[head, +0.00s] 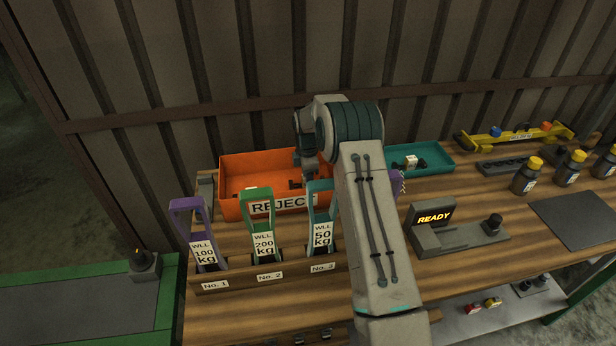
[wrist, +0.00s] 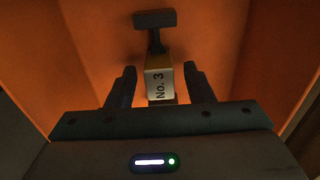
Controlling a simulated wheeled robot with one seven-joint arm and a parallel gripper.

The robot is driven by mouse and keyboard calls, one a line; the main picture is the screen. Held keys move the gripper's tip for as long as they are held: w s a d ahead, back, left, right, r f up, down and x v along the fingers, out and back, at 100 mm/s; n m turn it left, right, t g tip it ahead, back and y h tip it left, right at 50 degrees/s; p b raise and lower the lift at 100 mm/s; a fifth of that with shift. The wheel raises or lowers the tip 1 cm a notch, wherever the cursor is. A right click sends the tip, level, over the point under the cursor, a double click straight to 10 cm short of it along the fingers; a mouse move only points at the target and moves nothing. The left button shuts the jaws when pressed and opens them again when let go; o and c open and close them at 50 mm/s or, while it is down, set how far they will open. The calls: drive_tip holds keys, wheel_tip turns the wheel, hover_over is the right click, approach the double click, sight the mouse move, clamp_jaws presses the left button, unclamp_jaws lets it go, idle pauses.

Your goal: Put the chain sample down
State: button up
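The chain sample (wrist: 160,78), a pale block marked "No. 3" with a dark T-shaped end, is inside the orange REJECT bin (head: 240,165). In the wrist view the bin's orange walls (wrist: 85,50) surround it. My gripper (wrist: 159,82) is open, with one finger on each side of the block and a gap visible on both sides. In the head view my gripper (head: 308,168) reaches down into the bin, and my arm hides part of it. A small dark piece (head: 294,184) shows on the bin floor beside it.
A rack (head: 245,279) in front of the bin holds purple (head: 187,206), green (head: 257,197) and teal (head: 320,190) tagged hoops. A teal tray (head: 435,151) with a small pale-and-dark item, a READY display (head: 433,217) and several bottles (head: 526,176) stand to the right.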

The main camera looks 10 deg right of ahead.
drive_tip(key=shift+r, duration=0.1)
wheel_tip(320, 180, up, 12)
drive_tip(key=b, duration=0.1)
drive_tip(key=shift+b, duration=0.4)
drive_tip(key=shift+r, duration=0.2)
